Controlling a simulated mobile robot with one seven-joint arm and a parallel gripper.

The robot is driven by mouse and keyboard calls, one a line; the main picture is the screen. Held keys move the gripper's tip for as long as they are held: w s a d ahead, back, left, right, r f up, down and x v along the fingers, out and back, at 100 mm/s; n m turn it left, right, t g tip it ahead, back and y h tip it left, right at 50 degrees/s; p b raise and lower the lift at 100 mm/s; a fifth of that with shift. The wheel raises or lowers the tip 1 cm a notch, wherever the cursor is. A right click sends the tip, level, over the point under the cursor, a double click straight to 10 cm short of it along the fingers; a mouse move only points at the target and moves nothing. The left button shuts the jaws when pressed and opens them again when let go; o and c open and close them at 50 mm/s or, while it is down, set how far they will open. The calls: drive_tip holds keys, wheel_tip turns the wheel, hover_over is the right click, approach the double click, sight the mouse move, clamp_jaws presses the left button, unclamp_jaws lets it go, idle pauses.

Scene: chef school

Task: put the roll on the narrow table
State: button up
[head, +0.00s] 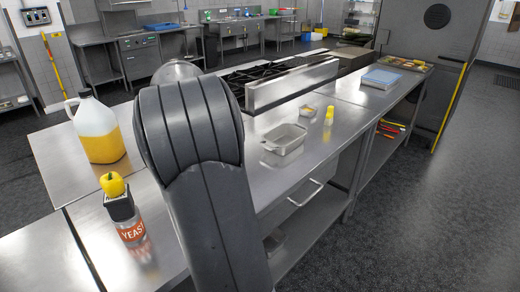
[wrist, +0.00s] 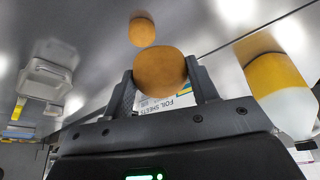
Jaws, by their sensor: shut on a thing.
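The roll (wrist: 160,70) is a brown rounded piece between the two fingers of my gripper (wrist: 163,82) in the wrist view. My gripper is shut on it. A smaller brown shape in the steel beyond looks like its reflection, apart from the roll. In the head view my own arm hides the gripper and the roll. Steel worktops show in the head view: one at left under the jug (head: 50,160) and a long one at right (head: 345,110). I cannot tell which is the narrow table.
A jug of yellow liquid (head: 100,142) stands left of my arm. A metal pan (head: 285,140), a yellow bottle (head: 329,117) and a blue-lidded box (head: 380,78) stand on the right worktop.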

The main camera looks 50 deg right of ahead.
drive_tip(key=s+d+m+g+h, duration=0.15)
drive_tip(key=s+d+m, duration=0.55)
drive_tip(key=s+d, duration=1.5)
hover_over(256, 173)
drive_tip(key=a, duration=0.1)
drive_tip(key=f, duration=0.8)
drive_tip(key=s+f, duration=0.1)
drive_tip(key=f, duration=0.2)
drive_tip(key=shift+a+f, duration=0.1)
drive_tip(key=shift+f, duration=2.3)
drive_tip(key=shift+f, duration=0.1)
drive_tip(key=o, duration=1)
drive_tip(key=shift+c, duration=0.2)
